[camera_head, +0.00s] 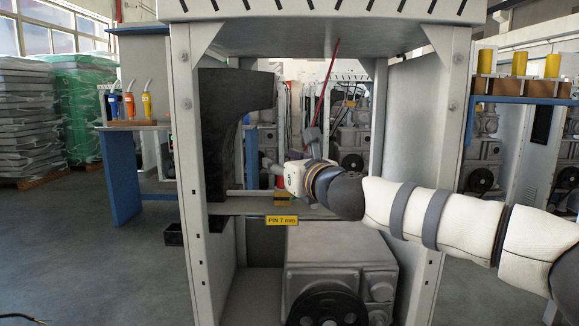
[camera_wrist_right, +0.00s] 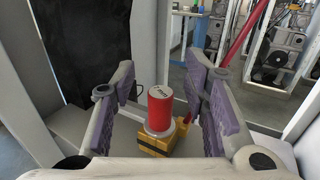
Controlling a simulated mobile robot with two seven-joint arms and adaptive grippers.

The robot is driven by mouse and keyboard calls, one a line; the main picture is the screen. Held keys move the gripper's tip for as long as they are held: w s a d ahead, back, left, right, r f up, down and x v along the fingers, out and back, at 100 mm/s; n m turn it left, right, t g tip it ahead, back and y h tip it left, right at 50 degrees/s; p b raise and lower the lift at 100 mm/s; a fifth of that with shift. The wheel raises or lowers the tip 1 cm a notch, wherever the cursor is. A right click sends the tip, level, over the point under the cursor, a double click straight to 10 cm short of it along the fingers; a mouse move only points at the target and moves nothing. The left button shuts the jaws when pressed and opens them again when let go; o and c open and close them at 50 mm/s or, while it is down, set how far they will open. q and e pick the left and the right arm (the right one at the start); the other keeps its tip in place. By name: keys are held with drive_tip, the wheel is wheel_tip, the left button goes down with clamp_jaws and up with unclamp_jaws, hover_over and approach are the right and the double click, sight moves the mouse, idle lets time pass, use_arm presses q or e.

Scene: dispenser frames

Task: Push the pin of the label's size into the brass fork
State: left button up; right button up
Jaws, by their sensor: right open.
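The yellow label (camera_head: 282,220) on the front edge of the frame's shelf reads "PIN 7 mm". Three pin-like pieces stand in a row at the left: a blue one (camera_head: 114,105), an orange one (camera_head: 129,105) and a yellow one (camera_head: 147,105), each with a pale curved top. My right gripper (camera_head: 288,152) is inside the frame, above the shelf. In the wrist view its purple-padded fingers stand open on either side of a red cylinder (camera_wrist_right: 160,108), with gaps visible. The cylinder sits upright on a yellow-and-black block (camera_wrist_right: 157,142). My left gripper is not in view.
White posts bound the frame's opening, with a black panel (camera_head: 222,130) inside at the left. A thin red rod (camera_head: 327,85) slants behind the gripper. Machinery (camera_head: 340,275) fills the space below the shelf. Yellow cylinders (camera_head: 519,63) stand on a shelf at the right.

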drive_tip(key=v, duration=1.1)
drive_tip(key=shift+s+d, duration=0.2)
drive_tip(key=shift+s, duration=0.15)
